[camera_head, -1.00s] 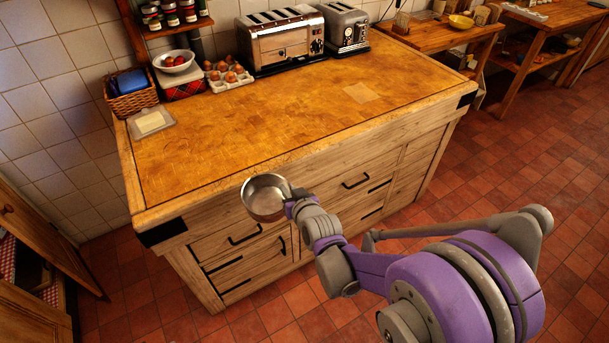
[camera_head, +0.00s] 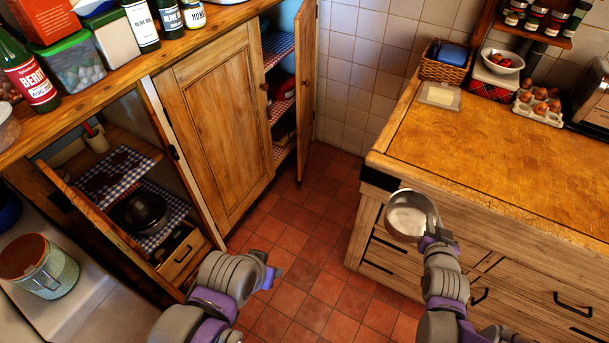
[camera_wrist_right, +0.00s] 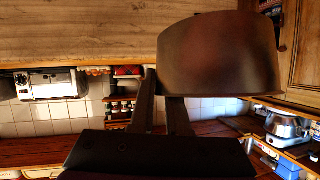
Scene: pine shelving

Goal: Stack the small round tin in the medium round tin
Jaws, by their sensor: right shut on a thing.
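My right gripper (camera_head: 434,240) is shut on the wall of a round, open silvery metal tin (camera_head: 410,216). It holds the tin in the air in front of the wooden counter's near left corner, opening up. In the right wrist view the tin (camera_wrist_right: 220,55) is large and dark, with the gripper's fingers (camera_wrist_right: 163,110) at its edge. I cannot tell whether this is the small or the medium tin. My left gripper (camera_head: 266,272) is over the floor at the lower middle and looks empty; its finger opening is unclear. A dark round vessel (camera_head: 140,212) sits inside the open left cabinet.
The counter (camera_head: 480,135) has a clear top, with a butter dish (camera_head: 440,96), basket (camera_head: 446,62) and eggs (camera_head: 539,104) at the back. Cabinet doors (camera_head: 215,110) stand at the left, under a top (camera_head: 110,70) crowded with bottles. Tiled floor lies between.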

